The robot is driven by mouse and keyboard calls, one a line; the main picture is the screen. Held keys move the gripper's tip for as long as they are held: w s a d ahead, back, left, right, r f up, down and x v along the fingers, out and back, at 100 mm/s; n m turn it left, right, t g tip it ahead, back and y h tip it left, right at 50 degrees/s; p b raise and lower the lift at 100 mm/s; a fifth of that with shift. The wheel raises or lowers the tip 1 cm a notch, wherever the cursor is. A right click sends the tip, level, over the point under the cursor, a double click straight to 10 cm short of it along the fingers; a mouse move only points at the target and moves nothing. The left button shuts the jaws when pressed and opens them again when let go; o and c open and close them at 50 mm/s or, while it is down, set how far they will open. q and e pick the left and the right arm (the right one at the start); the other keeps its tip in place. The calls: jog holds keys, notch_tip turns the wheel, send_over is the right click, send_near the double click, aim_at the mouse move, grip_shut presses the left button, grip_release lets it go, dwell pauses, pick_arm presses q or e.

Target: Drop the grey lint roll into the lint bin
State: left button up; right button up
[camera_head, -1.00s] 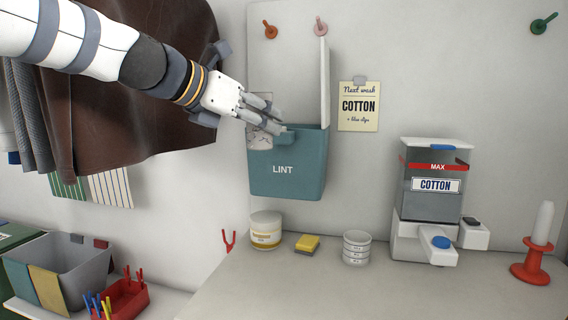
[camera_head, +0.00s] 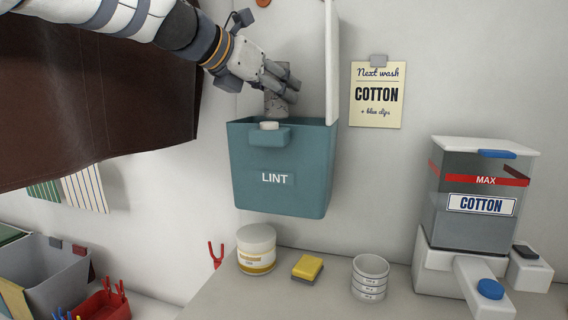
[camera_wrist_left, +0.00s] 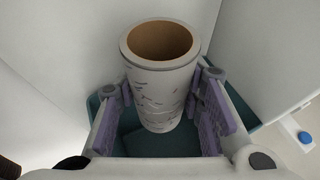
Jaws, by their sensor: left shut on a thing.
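The teal lint bin (camera_head: 300,190), labelled LINT, hangs on the wall with its white lid (camera_head: 332,60) standing open. My left gripper (camera_head: 284,86) is just above the bin's open top. It is shut on the grey lint roll (camera_head: 277,104), which is upright, its lower part at the level of the bin's opening. In the left wrist view the lint roll (camera_wrist_left: 160,85) is a speckled grey tube with a brown hollow end, between the two finger pads. The bin's teal inside (camera_wrist_left: 135,140) shows below it. My right gripper is not in view.
A brown leather piece (camera_head: 100,110) hangs at the left. A counter (camera_head: 300,300) below holds a white jar (camera_head: 257,250), a yellow sponge (camera_head: 307,267), a white ringed cup (camera_head: 369,278) and a COTTON dispenser (camera_head: 475,205). A note (camera_head: 377,105) is on the wall.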

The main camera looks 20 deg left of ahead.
aim_at(270, 109)
pick_arm(q)
jog(key=shift+s+f, duration=0.2)
jog(key=shift+f, duration=0.55)
jog(key=shift+s+f, duration=0.15)
jog(key=shift+f, duration=0.65)
jog(key=shift+s+f, duration=0.2)
jog(key=shift+f, duration=0.55)
jog(key=o, duration=1)
jog(key=shift+r, duration=0.1)
notch_tip(270, 109, up, 10)
jog(key=shift+f, duration=0.1)
